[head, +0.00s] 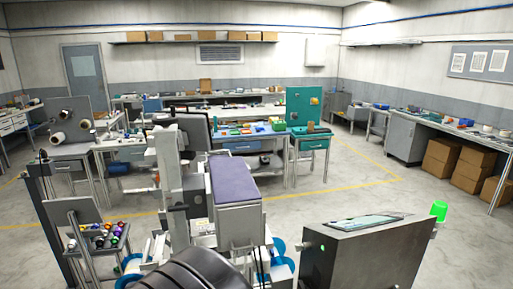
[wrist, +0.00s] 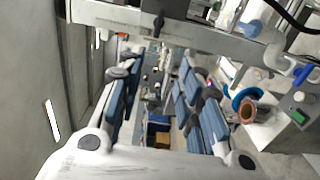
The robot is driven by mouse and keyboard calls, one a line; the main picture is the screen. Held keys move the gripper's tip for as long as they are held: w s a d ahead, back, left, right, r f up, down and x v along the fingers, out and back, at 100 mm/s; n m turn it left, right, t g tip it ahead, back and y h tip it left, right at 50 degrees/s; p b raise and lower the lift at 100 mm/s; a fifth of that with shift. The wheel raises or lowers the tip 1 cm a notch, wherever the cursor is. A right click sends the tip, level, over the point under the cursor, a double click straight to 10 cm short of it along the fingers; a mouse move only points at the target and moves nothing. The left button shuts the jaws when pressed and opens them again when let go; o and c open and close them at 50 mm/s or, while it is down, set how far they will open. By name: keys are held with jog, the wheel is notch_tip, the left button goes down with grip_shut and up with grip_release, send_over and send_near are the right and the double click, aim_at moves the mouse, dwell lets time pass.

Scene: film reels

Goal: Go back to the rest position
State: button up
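My gripper (wrist: 158,85) shows in the wrist view as a white body at the bottom with a blue-grey finger on each side. The fingers stand apart with dark joints on them, and nothing is held between them. Through the gap I see a small dark blue and yellow box (wrist: 158,130) lower down. I cannot make out my gripper in the head view. A blue reel (wrist: 243,99) with a brown core lies to the right of the gripper in the wrist view. In the head view, blue reels (head: 283,266) show low near the middle.
A grey bar (wrist: 190,35) crosses the top of the wrist view. In the head view, a machine with a purple top (head: 232,178) stands close in front, and a metal cabinet (head: 365,255) with a green lamp stands right. Open floor (head: 330,195) lies beyond.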

jog(key=w+d+r+m+g+b, duration=0.1)
jog(key=d+r+m+g, duration=0.2)
jog(key=d+m, duration=0.3)
jog(key=d+r+m+g+b, duration=0.1)
jog(key=d+r+m+g, duration=0.15)
jog(key=d, duration=0.45)
jog(key=s+d+f+m+g+h+b, duration=0.2)
jog(key=s+d+m+g+h, duration=0.2)
jog(key=s+d, duration=1.8)
jog(key=s+m+g, duration=0.3)
jog(key=m, duration=0.5)
jog(key=shift+s+f, duration=0.15)
jog(key=shift+f, duration=0.15)
